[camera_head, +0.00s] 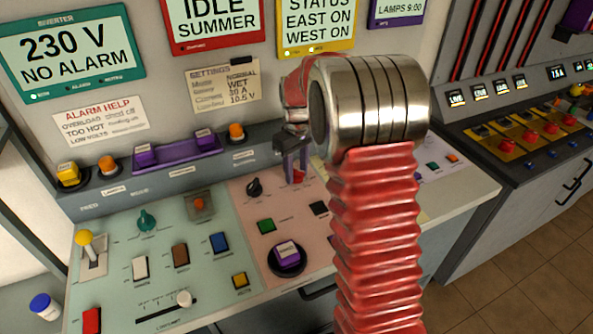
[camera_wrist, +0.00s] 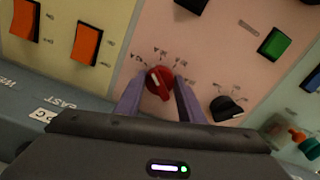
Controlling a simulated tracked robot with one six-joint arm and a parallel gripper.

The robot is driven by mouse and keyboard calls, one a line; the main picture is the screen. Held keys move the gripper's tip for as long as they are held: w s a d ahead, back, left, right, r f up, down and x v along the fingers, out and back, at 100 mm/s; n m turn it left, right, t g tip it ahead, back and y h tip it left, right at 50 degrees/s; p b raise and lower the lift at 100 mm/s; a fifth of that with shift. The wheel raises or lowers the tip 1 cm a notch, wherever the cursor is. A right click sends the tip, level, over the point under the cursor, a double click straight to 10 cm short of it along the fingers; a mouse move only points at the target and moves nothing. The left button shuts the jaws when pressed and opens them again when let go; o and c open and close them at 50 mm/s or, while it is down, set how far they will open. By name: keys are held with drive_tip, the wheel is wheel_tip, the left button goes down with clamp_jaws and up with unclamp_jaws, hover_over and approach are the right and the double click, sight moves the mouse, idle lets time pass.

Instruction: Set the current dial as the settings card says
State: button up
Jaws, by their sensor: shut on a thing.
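The settings card (camera_head: 223,86) hangs on the wall in the head view. Its lines include NORMAL, WET and 10.5 V; the current line ends in "0 A", with its first digit blurred. A red dial (camera_wrist: 159,83) with a white pointer mark sits on the pink panel. The mark points to the upper left in the wrist view, and the scale print around it is too small to read. My gripper (camera_wrist: 159,90) is shut on the red dial, one purple finger on each side. In the head view, my gripper (camera_head: 294,166) reaches down to it and partly hides it.
A black dial (camera_head: 254,187) stands close beside the red one, also in the wrist view (camera_wrist: 226,107). A raised ledge (camera_head: 175,165) runs behind. My arm hides the panel's right part.

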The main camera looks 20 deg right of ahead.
sight(296, 170)
drive_tip(key=m, duration=0.5)
drive_tip(key=shift+m, duration=0.3)
idle(0.4)
drive_tip(key=o, duration=1)
drive_tip(key=shift+o, duration=0.2)
drive_tip(key=shift+r, duration=0.1)
wheel_tip(296, 170, up, 14)
drive_tip(key=shift+f, duration=0.25)
